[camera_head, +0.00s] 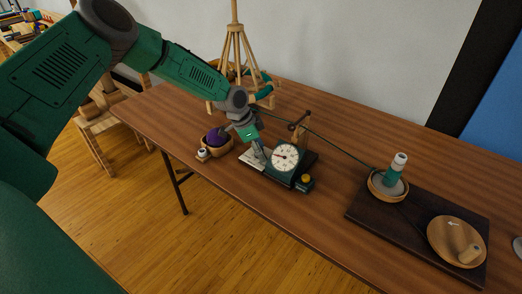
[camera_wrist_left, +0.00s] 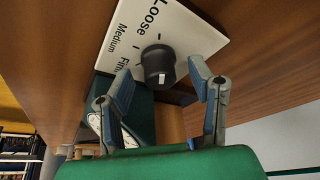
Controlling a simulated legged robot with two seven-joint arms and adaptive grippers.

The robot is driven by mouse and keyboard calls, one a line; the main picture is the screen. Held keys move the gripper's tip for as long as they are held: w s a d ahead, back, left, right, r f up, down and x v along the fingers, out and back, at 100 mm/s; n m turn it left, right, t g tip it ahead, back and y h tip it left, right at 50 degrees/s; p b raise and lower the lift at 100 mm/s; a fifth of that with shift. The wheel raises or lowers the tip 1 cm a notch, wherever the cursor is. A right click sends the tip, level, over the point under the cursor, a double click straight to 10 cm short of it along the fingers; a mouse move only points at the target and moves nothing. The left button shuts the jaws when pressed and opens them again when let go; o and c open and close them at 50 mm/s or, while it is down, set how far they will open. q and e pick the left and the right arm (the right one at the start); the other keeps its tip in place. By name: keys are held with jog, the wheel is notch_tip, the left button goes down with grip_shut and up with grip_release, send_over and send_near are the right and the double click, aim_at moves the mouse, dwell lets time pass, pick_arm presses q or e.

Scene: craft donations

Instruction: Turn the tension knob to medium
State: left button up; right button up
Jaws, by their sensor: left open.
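The tension knob (camera_wrist_left: 158,62) is a dark round knob on a white plate (camera_wrist_left: 185,32) printed Loose, Medium and Firm with small tick marks. A white line shows on the knob's side nearest my gripper; I cannot tell which word it marks. My left gripper (camera_wrist_left: 162,72) is open, with one finger on each side of the knob; contact is not clear. In the head view my left gripper (camera_head: 258,153) is low over the white plate (camera_head: 247,159), beside a dark green device with a round white dial (camera_head: 286,156). The knob is hidden there.
A wooden bowl (camera_head: 217,152) with purple yarn stands left of the device. A wooden yarn stand (camera_head: 233,80) is behind. A green strand runs right to a spool (camera_head: 394,172) on a dark board (camera_head: 415,215). The table front (camera_head: 290,225) is clear.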

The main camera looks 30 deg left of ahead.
pick_arm(q)
jog(key=shift+a, duration=0.25)
jog(key=shift+a+f, duration=0.1)
jog(key=shift+a, duration=0.15)
grip_shut()
jog(key=shift+d, duration=0.2)
pick_arm(e)
jog(key=shift+a+r, duration=0.1)
jog(key=shift+a, duration=0.2)
pick_arm(q)
jog(key=shift+d+r, duration=0.1)
jog(key=shift+r, duration=0.1)
pick_arm(e)
jog(key=shift+d+r, duration=0.1)
